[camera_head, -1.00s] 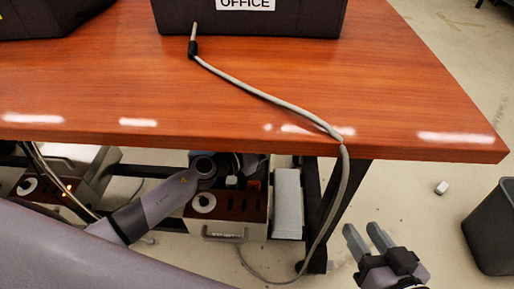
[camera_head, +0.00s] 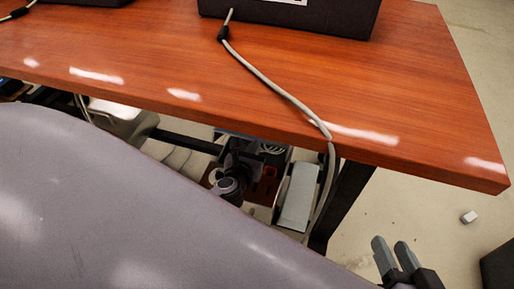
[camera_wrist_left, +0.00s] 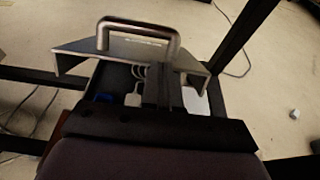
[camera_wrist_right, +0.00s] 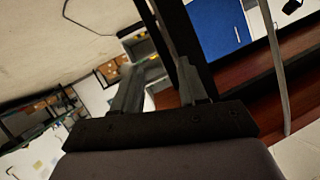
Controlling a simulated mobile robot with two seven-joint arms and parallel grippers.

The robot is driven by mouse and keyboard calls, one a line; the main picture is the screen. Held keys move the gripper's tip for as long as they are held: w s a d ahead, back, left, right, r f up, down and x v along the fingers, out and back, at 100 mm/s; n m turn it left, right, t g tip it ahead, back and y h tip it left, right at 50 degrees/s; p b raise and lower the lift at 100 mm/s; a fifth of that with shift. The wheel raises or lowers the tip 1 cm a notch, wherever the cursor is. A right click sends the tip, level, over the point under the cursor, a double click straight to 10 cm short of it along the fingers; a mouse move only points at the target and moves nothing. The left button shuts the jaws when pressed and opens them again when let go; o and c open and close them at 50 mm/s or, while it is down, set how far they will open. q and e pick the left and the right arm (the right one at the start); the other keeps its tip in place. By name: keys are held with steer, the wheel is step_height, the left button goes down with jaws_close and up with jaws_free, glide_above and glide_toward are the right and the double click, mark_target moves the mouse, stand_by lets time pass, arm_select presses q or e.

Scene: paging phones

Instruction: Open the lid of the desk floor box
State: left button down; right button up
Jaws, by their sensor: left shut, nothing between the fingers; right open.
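The desk floor box (camera_head: 264,188) is under the desk, partly hidden by my left arm. Its dark opening with pale cables shows at its back in the head view. In the left wrist view, a grey metal plate with a bar handle, which looks like the lid (camera_wrist_left: 75,52), stands tilted beside an opening with a blue socket and white plugs. My left gripper (camera_wrist_left: 165,78) is shut and empty over this opening; contact with the lid cannot be told. My right gripper (camera_head: 392,245) is open and empty, right of the desk leg; its fingers also show in the right wrist view (camera_wrist_right: 160,88).
The wooden desk (camera_head: 430,110) overhangs the box, and a dark desk leg (camera_head: 345,195) stands to its right. A grey cable (camera_head: 275,88) hangs over the desk edge. A dark bin (camera_head: 498,270) is at the right.

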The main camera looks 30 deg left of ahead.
arm_select(q)
steer(key=b+x, duration=0.2)
steer(key=x, duration=0.4)
steer(key=shift+w+f+b, duration=0.2)
steer(key=shift+w+b, duration=0.1)
steer(key=shift+w+a+f, duration=0.1)
steer(key=shift+w+a, duration=0.05)
steer(key=shift+w, duration=0.3)
arm_select(e)
steer(key=shift+f+t, duration=0.25)
steer(key=shift+t, duration=0.05)
